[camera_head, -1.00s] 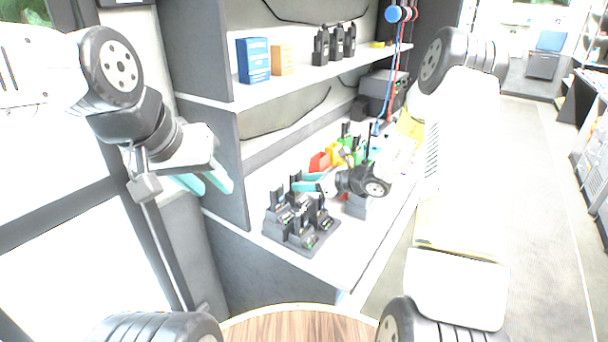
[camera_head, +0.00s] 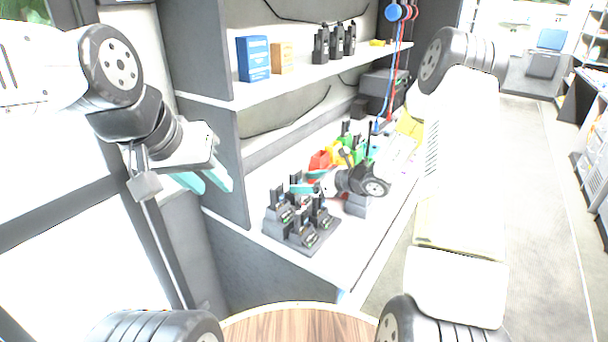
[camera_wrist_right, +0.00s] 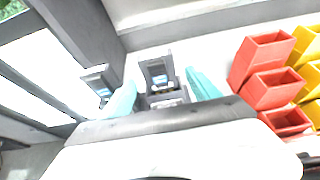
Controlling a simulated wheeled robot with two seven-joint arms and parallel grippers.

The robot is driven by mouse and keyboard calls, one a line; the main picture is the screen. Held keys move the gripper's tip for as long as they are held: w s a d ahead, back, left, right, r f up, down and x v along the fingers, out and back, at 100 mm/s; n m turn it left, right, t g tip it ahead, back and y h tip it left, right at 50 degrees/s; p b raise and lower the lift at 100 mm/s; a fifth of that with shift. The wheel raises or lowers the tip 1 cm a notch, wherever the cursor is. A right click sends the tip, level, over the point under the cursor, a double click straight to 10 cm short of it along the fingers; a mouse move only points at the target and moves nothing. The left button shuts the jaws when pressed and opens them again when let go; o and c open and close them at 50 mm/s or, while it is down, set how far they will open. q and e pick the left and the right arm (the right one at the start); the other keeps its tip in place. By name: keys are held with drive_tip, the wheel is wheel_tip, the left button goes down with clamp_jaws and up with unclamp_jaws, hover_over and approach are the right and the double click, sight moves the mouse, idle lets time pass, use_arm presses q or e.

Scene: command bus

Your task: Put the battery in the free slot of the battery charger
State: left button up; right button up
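The battery charger (camera_head: 318,242) is a dark multi-bay block near the front edge of the white counter, with upright dark units in its bays. My right gripper (camera_head: 306,183) is low over its back part, its teal fingers spread. In the right wrist view the gripper (camera_wrist_right: 160,84) has a dark battery-like block (camera_wrist_right: 157,70) between its fingers, with gaps on both sides. Another bay (camera_wrist_right: 100,82) shows left of the fingers. I cannot tell which block is the loose battery or which slot is free. My left gripper (camera_head: 207,180) is open and empty, away at the left.
Red bins (camera_wrist_right: 268,88) and yellow bins (camera_wrist_right: 308,45) stand right of the right gripper on the counter. A grey divider panel (camera_head: 215,165) stands left of the charger. The shelf above holds a blue box (camera_head: 253,60), an orange box (camera_head: 282,58) and several black radios (camera_head: 335,42).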

drive_tip(key=v, duration=0.7)
drive_tip(key=shift+s+d+r, duration=0.2)
drive_tip(key=shift+d, duration=0.1)
drive_tip(key=s+a+r+n+g+h, duration=0.1)
drive_tip(key=s+a+r+n+g, duration=0.1)
drive_tip(key=s+r+n, duration=0.55)
drive_tip(key=s+a+r+n+g+h, duration=0.1)
drive_tip(key=s+a+r+n+g, duration=0.2)
drive_tip(key=s+r+n, duration=0.5)
drive_tip(key=s+d+r+n+t+h, duration=0.3)
drive_tip(key=s+d+n+h, duration=0.3)
drive_tip(key=s+d+n, duration=0.4)
drive_tip(key=s+r, duration=0.1)
drive_tip(key=s, duration=0.3)
drive_tip(key=shift+d+r+h, duration=0.2)
drive_tip(key=shift+r+h, duration=0.05)
drive_tip(key=shift+h, duration=0.15)
